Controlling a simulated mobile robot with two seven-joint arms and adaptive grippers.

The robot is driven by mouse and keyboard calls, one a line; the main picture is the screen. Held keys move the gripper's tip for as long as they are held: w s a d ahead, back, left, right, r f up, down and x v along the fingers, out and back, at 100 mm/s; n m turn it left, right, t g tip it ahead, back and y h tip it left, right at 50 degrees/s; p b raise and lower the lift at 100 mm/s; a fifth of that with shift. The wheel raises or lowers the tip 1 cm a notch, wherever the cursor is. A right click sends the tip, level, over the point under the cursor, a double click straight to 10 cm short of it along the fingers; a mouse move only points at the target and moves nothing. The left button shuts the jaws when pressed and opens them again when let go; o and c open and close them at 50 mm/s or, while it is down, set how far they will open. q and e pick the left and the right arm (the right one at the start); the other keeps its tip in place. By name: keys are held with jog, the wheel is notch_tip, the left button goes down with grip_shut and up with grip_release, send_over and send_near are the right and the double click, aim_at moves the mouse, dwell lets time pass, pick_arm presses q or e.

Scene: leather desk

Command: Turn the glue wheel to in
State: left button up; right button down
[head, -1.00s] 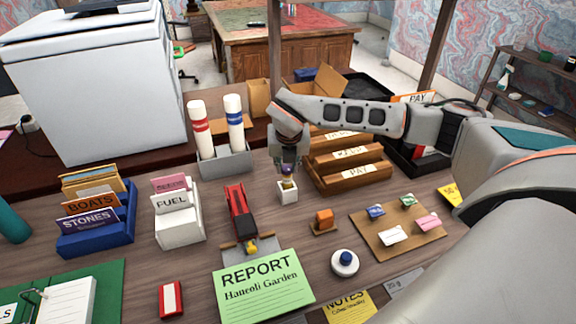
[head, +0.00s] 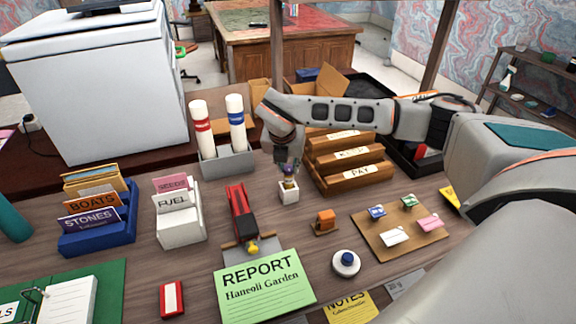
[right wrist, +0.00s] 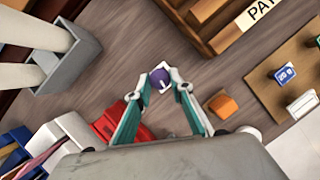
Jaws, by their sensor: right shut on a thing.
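The glue stick stands upright in a small white square holder (head: 289,195) on the desk. Its purple wheel (right wrist: 159,77) faces up in the right wrist view, with a light mark on it. My right gripper (right wrist: 159,86) comes down from above, its two teal fingers on either side of the wheel and shut on it. In the head view my right gripper (head: 289,170) is directly over the holder and hides most of the glue stick. My left gripper is not in view.
A red stapler-like tool (head: 241,212) lies left of the holder, and an orange block (head: 325,218) to its right. Wooden letter trays (head: 350,172) stand close behind on the right. A grey bin (head: 226,160) with two tubes is behind left. A green report card (head: 262,287) lies in front.

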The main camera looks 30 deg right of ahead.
jog(key=c, duration=1.8)
grip_release()
jog(key=shift+o, duration=0.2)
jog(key=v, duration=1.2)
